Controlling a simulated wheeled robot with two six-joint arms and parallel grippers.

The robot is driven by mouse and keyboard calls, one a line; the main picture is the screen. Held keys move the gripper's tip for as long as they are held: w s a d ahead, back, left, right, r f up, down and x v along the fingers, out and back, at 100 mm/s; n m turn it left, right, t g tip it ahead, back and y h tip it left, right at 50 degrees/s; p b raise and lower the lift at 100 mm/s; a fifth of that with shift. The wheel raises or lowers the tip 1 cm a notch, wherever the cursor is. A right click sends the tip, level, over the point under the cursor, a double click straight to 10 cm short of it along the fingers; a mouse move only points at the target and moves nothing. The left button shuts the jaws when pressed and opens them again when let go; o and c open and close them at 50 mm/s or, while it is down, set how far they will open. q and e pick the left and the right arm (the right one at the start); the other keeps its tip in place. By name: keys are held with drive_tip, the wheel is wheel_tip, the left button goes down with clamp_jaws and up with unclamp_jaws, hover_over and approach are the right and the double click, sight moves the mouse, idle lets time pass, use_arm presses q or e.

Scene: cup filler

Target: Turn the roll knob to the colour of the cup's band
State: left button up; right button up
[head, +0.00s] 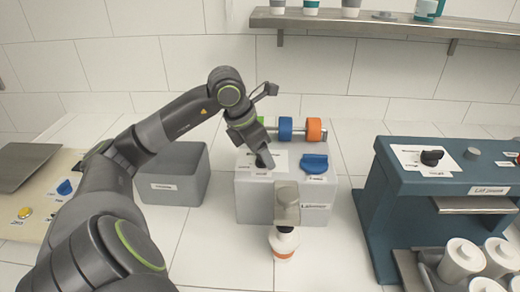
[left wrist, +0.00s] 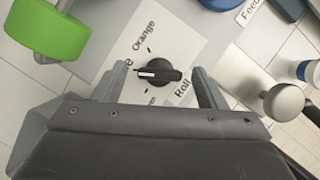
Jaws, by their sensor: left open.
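The cup (head: 284,242) is white with an orange band near its bottom. It stands under the spout in front of the grey filler box (head: 255,205). The roll knob (left wrist: 158,74) is black with a white pointer mark, which points left in the left wrist view, towards a label mostly hidden by a finger. The "Orange" label (left wrist: 144,37) is above the knob. My left gripper (head: 265,160) is over the box top. In the left wrist view its open fingers (left wrist: 160,78) are on either side of the knob; contact cannot be told.
Green (left wrist: 45,30), blue (head: 285,129) and orange (head: 314,130) rolls sit on a rod behind the box. A blue feed knob (head: 314,163) is right of the roll knob. A grey bin (head: 180,180) stands left, a teal machine (head: 400,215) right.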

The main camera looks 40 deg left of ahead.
drive_tip(key=shift+d, duration=0.15)
use_arm(q)
drive_tip(key=shift+c, duration=0.6)
drive_tip(key=c, duration=0.9)
drive_tip(key=shift+o, duration=0.2)
drive_tip(key=shift+a+f+m+h+b, duration=0.15)
drive_tip(key=shift+m+h+b, duration=0.25)
drive_tip(key=shift+m+b, duration=1.05)
drive_tip(key=shift+w+m+g+h+b, duration=0.15)
drive_tip(key=shift+m+g+h+b, duration=0.4)
drive_tip(key=shift+m+b, duration=0.55)
drive_tip(key=m, duration=0.2)
drive_tip(key=m+g, duration=0.1)
drive_tip(key=shift+r+m+h+b, duration=0.2)
drive_tip(key=shift+m+h+b, duration=0.1)
drive_tip(key=shift+m+h, duration=0.05)
drive_tip(key=shift+w+m+g+p, duration=0.1)
drive_tip(key=shift+m+g+p, duration=0.55)
drive_tip(key=shift+m, duration=0.85)
use_arm(e)
drive_tip(key=shift+f, duration=2.3)
drive_tip(key=shift+d, duration=0.1)
